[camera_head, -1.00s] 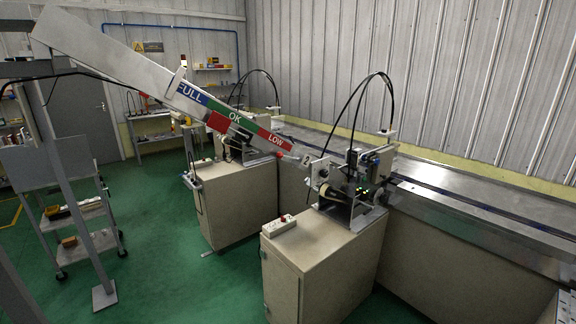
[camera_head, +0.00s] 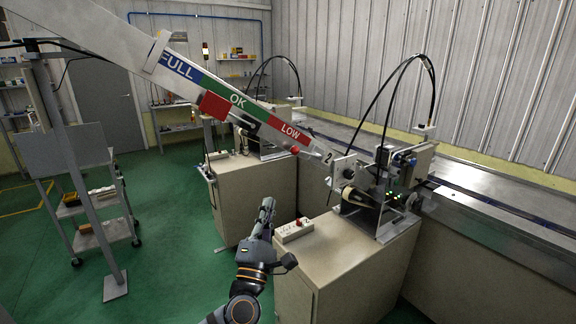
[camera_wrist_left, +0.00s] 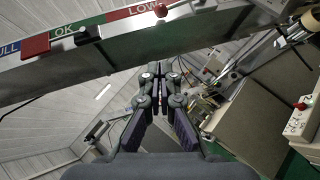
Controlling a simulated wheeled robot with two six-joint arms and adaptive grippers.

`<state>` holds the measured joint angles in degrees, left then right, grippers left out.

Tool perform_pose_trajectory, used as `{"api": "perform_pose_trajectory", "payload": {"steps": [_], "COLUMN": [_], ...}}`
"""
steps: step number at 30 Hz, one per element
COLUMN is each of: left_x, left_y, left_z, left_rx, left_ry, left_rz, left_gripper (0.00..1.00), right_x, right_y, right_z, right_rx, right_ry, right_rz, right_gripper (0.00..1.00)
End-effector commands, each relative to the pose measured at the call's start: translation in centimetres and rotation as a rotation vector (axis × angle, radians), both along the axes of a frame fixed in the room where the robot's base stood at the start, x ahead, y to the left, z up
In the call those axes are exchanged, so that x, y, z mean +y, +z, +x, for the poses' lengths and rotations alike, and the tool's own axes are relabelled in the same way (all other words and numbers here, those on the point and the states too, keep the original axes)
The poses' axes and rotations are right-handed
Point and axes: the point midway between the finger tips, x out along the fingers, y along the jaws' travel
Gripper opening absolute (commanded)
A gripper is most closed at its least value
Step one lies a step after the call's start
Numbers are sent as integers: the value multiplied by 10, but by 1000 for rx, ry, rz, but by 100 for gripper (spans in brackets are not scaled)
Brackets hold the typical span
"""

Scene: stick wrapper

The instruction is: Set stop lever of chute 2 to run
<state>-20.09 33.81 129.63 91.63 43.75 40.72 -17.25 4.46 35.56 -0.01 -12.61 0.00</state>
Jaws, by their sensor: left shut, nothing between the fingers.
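Chute 2 (camera_head: 215,85) is a long sloping metal channel with blue FULL, green OK and red LOW bands. A "2" plate (camera_head: 328,157) is at its lower end. A small red knob (camera_head: 295,150), which looks like the stop lever's end, sits on the chute's lower edge below LOW. It also shows at the top of the wrist view (camera_wrist_left: 160,10). The lever's setting is too small to tell. My left gripper (camera_head: 267,203) is shut and empty, pointing up, below the chute and apart from the knob. My right gripper is not in view.
A red plate (camera_head: 214,106) is on the chute's side. A beige cabinet (camera_head: 345,265) carries the wrapper machine (camera_head: 375,195) and a white control box with a red button (camera_head: 294,230). A second cabinet (camera_head: 240,195) stands behind. A trolley (camera_head: 95,205) is at left.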

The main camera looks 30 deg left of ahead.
Motion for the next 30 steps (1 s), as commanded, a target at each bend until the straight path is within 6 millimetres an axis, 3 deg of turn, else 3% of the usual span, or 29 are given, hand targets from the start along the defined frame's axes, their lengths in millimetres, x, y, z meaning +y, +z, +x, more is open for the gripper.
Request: {"api": "perform_pose_trajectory", "payload": {"steps": [5, 15, 22, 30], "left_x": [9, 33, 18, 14], "left_y": [19, 56, 74, 75], "left_z": [21, 79, 99, 103], "left_rx": [-3, -2, 0, 2], "left_ry": [2, 2, 2, 0], "left_rz": [1, 1, 0, 4], "left_gripper": [0, 0, 0, 0], "right_x": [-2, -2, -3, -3], "right_y": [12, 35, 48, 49], "right_z": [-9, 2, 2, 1], "right_rx": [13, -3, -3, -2], "right_ry": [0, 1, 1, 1], "right_rz": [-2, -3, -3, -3], "right_gripper": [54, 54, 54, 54]}}
